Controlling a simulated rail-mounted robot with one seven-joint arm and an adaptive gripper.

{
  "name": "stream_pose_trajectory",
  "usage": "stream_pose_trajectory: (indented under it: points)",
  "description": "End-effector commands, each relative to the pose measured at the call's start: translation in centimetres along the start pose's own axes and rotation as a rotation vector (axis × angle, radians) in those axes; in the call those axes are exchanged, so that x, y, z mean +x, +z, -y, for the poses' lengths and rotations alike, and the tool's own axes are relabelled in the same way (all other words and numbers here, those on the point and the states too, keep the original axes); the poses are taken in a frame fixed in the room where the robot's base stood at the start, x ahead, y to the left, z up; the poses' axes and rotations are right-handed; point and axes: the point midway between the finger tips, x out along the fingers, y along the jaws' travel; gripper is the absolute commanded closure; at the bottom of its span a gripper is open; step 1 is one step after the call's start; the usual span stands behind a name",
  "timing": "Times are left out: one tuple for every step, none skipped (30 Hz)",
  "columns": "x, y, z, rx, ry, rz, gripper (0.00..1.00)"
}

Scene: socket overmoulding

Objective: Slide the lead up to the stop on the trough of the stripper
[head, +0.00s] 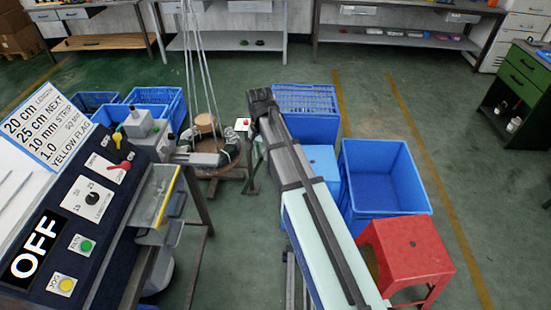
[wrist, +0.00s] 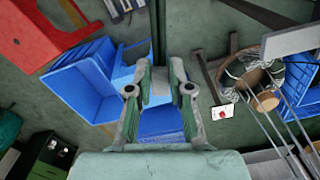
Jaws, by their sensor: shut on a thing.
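In the head view the stripper (head: 118,192) stands at the left, with a dark sloped panel of knobs and lit buttons and an OFF display. A grey trough-like part with a yellow edge (head: 168,196) runs along its right side; I cannot make out a stop on it. In the wrist view my gripper (wrist: 158,88) has its two fingers close together, over open floor and bins. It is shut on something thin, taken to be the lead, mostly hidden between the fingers. A dark narrow strip runs upward behind them. The fingers cannot be made out in the head view.
Blue crates (head: 377,178) and a red stool (head: 408,252) stand at the right. A wire spool (head: 212,165) on a low stand, with strands rising from it, is beyond the stripper. A white instruction card (head: 45,118) stands at left.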

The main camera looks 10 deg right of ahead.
Motion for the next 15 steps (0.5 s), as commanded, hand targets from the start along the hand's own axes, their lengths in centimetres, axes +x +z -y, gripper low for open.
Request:
stream_pose_trajectory:
  points:
    - [0.2, -1.0, 2.0, 0.068, 0.001, 0.002, 1.00]
    - [0.4, -1.3, 2.9, 0.115, 0.001, 0.002, 1.00]
    - [0.6, -1.7, 4.0, 0.179, 0.001, 0.003, 1.00]
    - [0.8, -1.9, 4.9, 0.227, 0.001, 0.003, 1.00]
    - [1.1, -2.2, 5.9, 0.274, 0.000, 0.003, 1.00]
    - [1.4, -2.5, 7.1, 0.338, 0.000, 0.003, 1.00]
    - [1.6, -2.7, 8.0, 0.385, 0.001, 0.004, 1.00]
    - [1.8, -2.9, 8.9, 0.434, 0.001, 0.004, 1.00]
    - [2.1, -3.1, 10.1, 0.496, 0.001, 0.004, 1.00]
    - [2.4, -3.3, 11.0, 0.544, 0.001, 0.005, 1.00]
    - [2.6, -3.5, 11.9, 0.593, 0.001, 0.005, 1.00]
    - [3.0, -3.7, 13.2, 0.656, 0.001, 0.005, 1.00]
    - [3.3, -3.9, 14.2, 0.704, 0.001, 0.005, 1.00]
    - [3.5, -4.0, 15.1, 0.752, 0.001, 0.006, 1.00]
    - [3.9, -4.2, 16.3, 0.815, 0.002, 0.006, 1.00]
